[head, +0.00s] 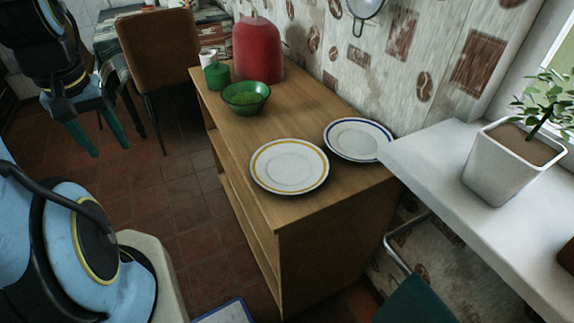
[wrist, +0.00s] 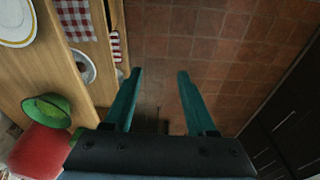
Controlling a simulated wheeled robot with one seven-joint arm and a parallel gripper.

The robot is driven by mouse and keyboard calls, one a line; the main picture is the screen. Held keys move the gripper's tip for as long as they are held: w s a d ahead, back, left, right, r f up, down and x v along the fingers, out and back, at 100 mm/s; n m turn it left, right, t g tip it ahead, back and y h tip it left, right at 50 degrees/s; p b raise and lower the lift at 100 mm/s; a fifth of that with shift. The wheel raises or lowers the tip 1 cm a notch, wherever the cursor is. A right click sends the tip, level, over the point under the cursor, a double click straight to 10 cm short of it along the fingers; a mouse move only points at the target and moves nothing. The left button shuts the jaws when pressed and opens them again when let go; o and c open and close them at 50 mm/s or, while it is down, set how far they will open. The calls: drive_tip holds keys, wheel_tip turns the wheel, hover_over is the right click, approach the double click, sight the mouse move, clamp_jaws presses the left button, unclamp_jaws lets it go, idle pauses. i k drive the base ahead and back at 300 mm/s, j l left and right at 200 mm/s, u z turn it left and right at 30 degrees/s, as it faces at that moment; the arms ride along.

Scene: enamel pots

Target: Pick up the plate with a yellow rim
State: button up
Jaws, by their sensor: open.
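The plate with a yellow rim (head: 290,166) lies flat on the wooden cabinet top (head: 275,118), near its front end. In the wrist view part of the yellow-rimmed plate (wrist: 16,22) shows at the top left corner, cut off by the frame. My gripper (head: 82,142) is at the upper left of the head view, over the floor and well apart from the plate. Its two teal fingers are spread and empty, as the wrist view also shows (wrist: 156,72).
A plate with a blue rim (head: 358,139) lies close behind the yellow-rimmed one. A green bowl (head: 246,97), green container (head: 217,75) and red canister (head: 257,50) stand farther back. A white sill with a potted plant (head: 503,165) is at the right. A brown chair (head: 158,48) stands behind.

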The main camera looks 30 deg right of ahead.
sight(288, 166)
drive_tip(key=i+j, duration=0.15)
drive_tip(key=j, duration=0.2)
drive_tip(key=i+j, duration=0.15)
drive_tip(key=j, duration=0.2)
drive_tip(key=i+j+z, duration=0.1)
drive_tip(key=z, duration=0.25)
drive_tip(key=j+z, duration=0.6)
drive_tip(key=z, duration=0.6)
